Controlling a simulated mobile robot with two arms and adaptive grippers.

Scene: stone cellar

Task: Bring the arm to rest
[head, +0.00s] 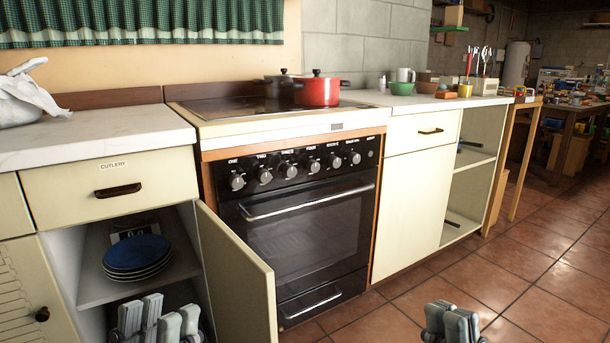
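My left gripper (158,320) is at the bottom edge of the head view, in front of the open lower cupboard on the left. My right gripper (452,323) is at the bottom edge right of the middle, over the tiled floor. Only the upper grey parts of both show, and the rest is cut off by the frame. I see no object in either one. Whether their fingers are open or shut is not clear.
An open cupboard door (236,285) juts out close to my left gripper. Blue plates (137,254) are stacked on the cupboard shelf. A black oven (300,225) stands in the middle, with a red pot (318,90) on its hob. Tiled floor (540,262) is clear at right.

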